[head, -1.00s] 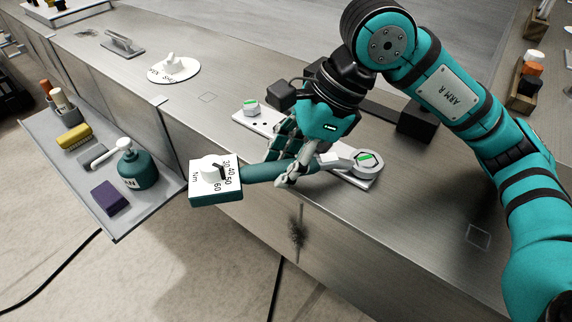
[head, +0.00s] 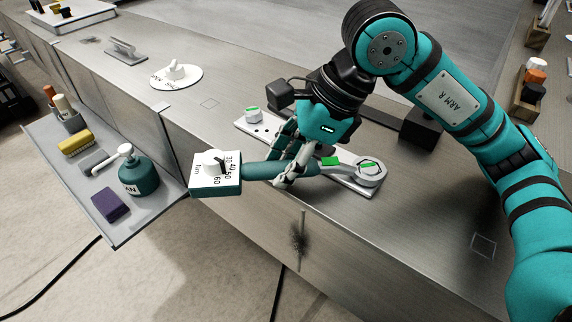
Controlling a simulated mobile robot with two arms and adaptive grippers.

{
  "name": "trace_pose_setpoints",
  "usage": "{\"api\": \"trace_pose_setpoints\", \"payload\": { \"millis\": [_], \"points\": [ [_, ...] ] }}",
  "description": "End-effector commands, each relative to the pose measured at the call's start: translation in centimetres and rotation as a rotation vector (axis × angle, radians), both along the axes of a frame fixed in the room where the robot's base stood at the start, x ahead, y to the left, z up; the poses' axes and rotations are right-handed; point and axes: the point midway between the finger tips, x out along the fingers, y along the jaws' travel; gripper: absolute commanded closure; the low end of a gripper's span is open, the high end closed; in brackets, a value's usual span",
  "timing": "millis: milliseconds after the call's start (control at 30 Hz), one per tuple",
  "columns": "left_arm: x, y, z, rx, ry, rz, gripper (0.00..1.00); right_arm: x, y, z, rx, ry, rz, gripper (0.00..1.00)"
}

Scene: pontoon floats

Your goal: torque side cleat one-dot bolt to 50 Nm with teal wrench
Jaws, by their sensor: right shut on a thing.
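The teal wrench (head: 262,171) lies across the side cleat, a pale plate (head: 349,185) on the metal deck. Its left end carries a white dial (head: 214,168) marked 30, 40, 50, 60; the exact pointer setting is hard to read. Its ring head sits around the plate's right bolt (head: 369,167), which has a green mark. A green patch (head: 330,161) shows on the wrench's neck. My right gripper (head: 284,172) is shut on the handle near the neck. The plate's left bolt (head: 252,114) is bare, with dark dots beside it. Dots near the right bolt are hidden. My left gripper is not in view.
A side tray (head: 122,223) at left holds a teal pump bottle (head: 138,174), a yellow brush (head: 77,142) and a purple block (head: 110,205). A round white dial plate (head: 176,76) and a handle (head: 124,51) sit on the deck. A black block (head: 420,128) stands behind the cleat.

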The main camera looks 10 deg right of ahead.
Motion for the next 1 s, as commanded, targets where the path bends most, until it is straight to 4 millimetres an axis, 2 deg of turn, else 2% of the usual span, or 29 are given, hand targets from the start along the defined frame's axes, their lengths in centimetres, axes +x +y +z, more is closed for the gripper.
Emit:
{"api": "trace_pose_setpoints", "payload": {
  "millis": [433, 1000],
  "points": [
    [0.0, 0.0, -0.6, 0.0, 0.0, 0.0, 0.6, 0.0, 0.0, 0.1, 0.003, -0.004, 0.009, 1.0],
    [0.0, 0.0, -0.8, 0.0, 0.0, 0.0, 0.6, -1.3, 0.1, 0.4, 0.002, -0.004, 0.104, 1.0]
  ]
}}
